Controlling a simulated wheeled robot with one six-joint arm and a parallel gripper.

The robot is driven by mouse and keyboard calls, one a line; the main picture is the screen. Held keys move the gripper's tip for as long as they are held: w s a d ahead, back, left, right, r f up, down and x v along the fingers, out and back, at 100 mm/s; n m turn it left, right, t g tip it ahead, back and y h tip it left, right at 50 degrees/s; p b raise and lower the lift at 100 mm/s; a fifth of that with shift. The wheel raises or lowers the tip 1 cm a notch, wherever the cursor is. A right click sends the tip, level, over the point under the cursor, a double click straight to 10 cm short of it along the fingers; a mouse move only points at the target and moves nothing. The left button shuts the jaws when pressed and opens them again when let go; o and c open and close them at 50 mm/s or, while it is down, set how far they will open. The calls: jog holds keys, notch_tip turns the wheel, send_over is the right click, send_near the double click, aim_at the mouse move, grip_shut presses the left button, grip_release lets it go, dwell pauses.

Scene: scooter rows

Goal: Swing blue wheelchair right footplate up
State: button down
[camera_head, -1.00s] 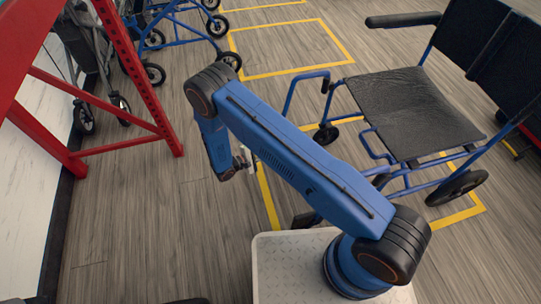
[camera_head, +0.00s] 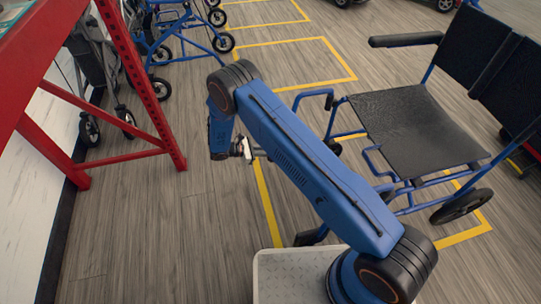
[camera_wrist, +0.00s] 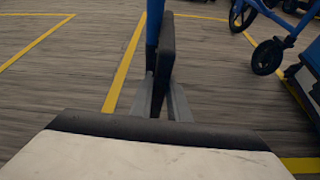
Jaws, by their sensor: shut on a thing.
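The blue wheelchair (camera_head: 418,132), with black seat and back, stands right of my arm in the head view. In the wrist view, a black footplate (camera_wrist: 167,50) stands upright, seen nearly edge-on, beside a blue tube (camera_wrist: 154,22). My gripper (camera_wrist: 161,98) is shut on the footplate's near end, with a grey finger on each side. In the head view my gripper (camera_head: 247,150) is small, left of the wheelchair's front. My arm hides much of the wheelchair's front there, and I cannot make out the held footplate. A blue-and-dark front part (camera_head: 311,236) shows below my arm.
A red rack (camera_head: 160,110) stands close on the left, with a folded walking aid (camera_head: 100,90) behind it. Blue wheeled walkers (camera_head: 180,35) stand at the back. Yellow lines (camera_head: 266,205) mark floor bays. The wooden floor at front left (camera_head: 165,235) is clear.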

jog(key=shift+w+a+n+g, duration=0.15)
jog(key=shift+w+n+g, duration=0.2)
jog(key=shift+w, duration=0.2)
jog(key=c, duration=1.7)
grip_release()
jog(key=shift+a, duration=0.1)
jog(key=v, duration=1.7)
jog(key=shift+s+a, duration=0.1)
